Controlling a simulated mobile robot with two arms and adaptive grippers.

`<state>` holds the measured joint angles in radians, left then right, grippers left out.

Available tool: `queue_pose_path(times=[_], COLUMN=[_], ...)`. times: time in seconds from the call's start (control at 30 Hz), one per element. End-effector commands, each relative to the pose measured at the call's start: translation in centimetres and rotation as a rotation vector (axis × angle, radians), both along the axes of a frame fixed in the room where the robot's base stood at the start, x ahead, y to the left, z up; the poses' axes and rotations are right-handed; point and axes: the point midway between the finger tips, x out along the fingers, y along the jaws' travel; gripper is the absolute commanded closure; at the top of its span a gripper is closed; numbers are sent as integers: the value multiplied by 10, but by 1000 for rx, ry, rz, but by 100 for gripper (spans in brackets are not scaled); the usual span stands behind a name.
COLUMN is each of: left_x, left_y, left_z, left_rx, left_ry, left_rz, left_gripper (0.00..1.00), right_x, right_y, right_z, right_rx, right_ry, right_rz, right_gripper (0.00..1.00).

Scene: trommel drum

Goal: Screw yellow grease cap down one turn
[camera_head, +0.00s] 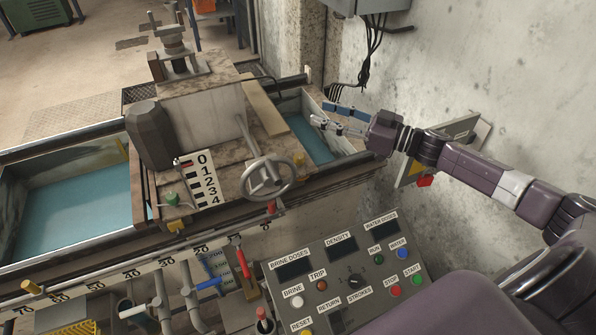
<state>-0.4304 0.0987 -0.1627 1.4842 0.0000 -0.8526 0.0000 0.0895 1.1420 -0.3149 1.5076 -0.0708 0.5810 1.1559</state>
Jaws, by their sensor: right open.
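A small yellow cap-like part (176,225) sits on the near edge of the machine, just below a green knob (172,199). Another small yellow part (300,158) stands on the machine's right side by the blue-green water. I cannot tell which of these is the grease cap. My right gripper (318,118) reaches in from the right and is open over the far right end of the trough. It is above and right of the nearer yellow part on the right side, apart from it, and nothing shows between its fingers. My left gripper is out of view.
A grey handwheel (266,179) stands mid-machine beside a 0-4 scale plate (199,180). A control panel (345,272) with buttons is in front. Levers with red and blue handles stand left of it. A concrete wall (490,60) bounds the right.

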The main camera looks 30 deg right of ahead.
Motion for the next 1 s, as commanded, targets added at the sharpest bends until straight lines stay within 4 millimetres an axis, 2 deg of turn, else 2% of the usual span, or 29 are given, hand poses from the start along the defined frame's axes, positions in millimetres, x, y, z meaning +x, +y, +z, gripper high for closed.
queue_pose_path(times=[0.03,0.3,0.5,0.7,0.83,1.0], left_x=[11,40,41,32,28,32], left_y=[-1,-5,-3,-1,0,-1], left_z=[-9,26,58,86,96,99], left_rx=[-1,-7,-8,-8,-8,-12], left_ry=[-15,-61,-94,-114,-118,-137], left_rz=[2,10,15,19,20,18], left_gripper=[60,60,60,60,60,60], right_x=[0,0,0,0,0,6], right_y=[0,0,0,0,0,4], right_z=[-29,-100,-150,-178,-183,-182], right_rx=[0,0,0,-1,0,1], right_ry=[0,0,0,-1,-1,-2], right_rz=[0,0,0,0,0,0], right_gripper=[58,58,58,58,58,58])
